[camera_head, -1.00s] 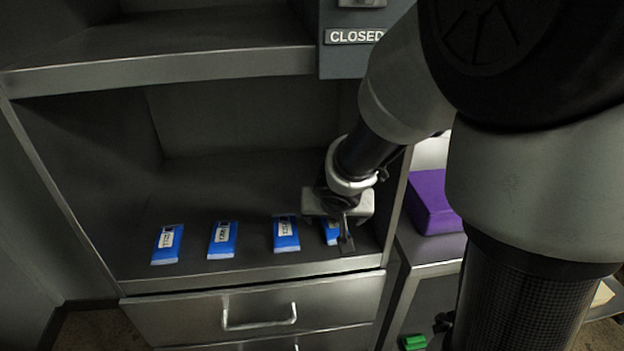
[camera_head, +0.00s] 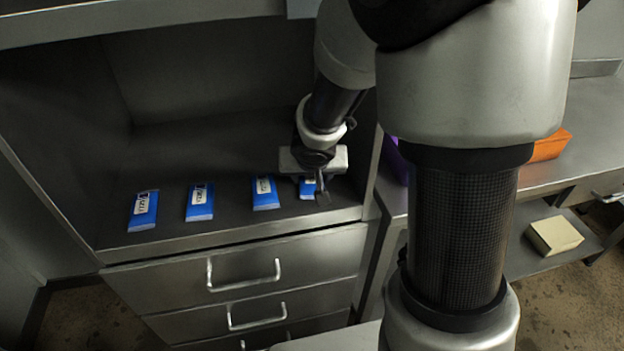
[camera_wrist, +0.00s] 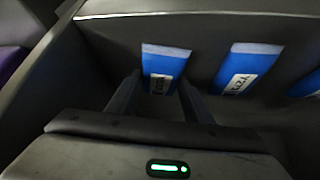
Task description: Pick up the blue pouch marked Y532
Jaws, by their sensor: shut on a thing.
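Several blue pouches with white labels lie in a row on the dark shelf. In the head view my gripper (camera_head: 318,192) is at the rightmost blue pouch (camera_head: 306,190) and partly covers it. In the wrist view my gripper (camera_wrist: 160,84) has one finger on each side of this pouch (camera_wrist: 163,62) and is shut on it. Its label is mostly hidden and I cannot read the marking. I cannot tell whether it is clear of the shelf. The neighbouring pouch (camera_wrist: 243,68) lies apart to the right in the wrist view; its mark is hard to read.
Two more pouches lie to the left on the shelf (camera_head: 235,228), at the head view's left pouch (camera_head: 143,211) and the one beside it (camera_head: 200,202). The cabinet's side wall (camera_head: 372,170) stands close right of my gripper. Drawers (camera_head: 240,265) are below.

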